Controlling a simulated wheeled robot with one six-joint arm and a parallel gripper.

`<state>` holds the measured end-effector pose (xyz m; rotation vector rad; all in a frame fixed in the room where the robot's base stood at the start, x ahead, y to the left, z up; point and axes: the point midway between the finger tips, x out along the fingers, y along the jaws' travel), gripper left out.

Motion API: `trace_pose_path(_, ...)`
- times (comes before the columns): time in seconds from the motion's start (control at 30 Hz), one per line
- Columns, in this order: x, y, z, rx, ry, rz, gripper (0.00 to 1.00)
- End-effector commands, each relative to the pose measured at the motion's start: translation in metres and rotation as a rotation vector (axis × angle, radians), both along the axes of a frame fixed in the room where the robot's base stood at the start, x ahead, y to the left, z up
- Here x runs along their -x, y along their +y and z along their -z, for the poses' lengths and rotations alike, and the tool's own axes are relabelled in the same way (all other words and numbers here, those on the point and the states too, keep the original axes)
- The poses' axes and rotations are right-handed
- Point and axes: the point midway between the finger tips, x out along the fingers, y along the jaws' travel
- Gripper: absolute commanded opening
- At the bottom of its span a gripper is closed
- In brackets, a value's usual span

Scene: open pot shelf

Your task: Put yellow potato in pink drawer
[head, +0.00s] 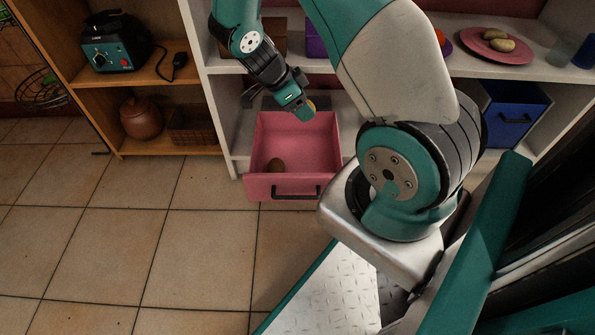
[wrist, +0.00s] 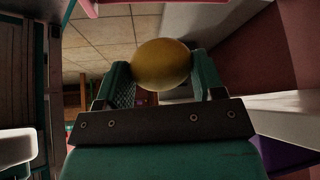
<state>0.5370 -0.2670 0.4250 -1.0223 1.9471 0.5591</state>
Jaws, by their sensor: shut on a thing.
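My gripper (head: 302,108) is above the back right part of the open pink drawer (head: 253,148) in the head view. It is shut on the yellow potato (wrist: 162,64), which sits between the two fingers in the wrist view. Only a small yellow edge of the potato (head: 311,105) shows past the gripper in the head view. The pink drawer is pulled out at floor level, with a dark handle on its front.
A pink plate (head: 470,47) with potatoes stands on the white shelf at right. A blue drawer (head: 513,118) is below it. At left, a wooden shelf holds a teal appliance (head: 105,54) and a brown pot (head: 141,119). The tiled floor before the pink drawer is clear.

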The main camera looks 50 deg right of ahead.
Motion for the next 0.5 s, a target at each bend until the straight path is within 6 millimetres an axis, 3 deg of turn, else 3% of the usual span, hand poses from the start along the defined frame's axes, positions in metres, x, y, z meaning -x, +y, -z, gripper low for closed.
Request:
trace_pose_path(0.03, 0.01, -0.01, 0.017, 0.0, -0.001, 0.137, 0.38)
trace_pose_path(0.2, 0.033, -0.023, 0.03, -0.002, -0.003, 0.433, 0.38)
trace_pose_path(0.37, 0.038, -0.025, 0.054, -0.001, 0.0, 0.498, 0.37)
trace_pose_path(0.5, 0.038, -0.024, 0.094, -0.002, 0.001, 0.496, 0.37)
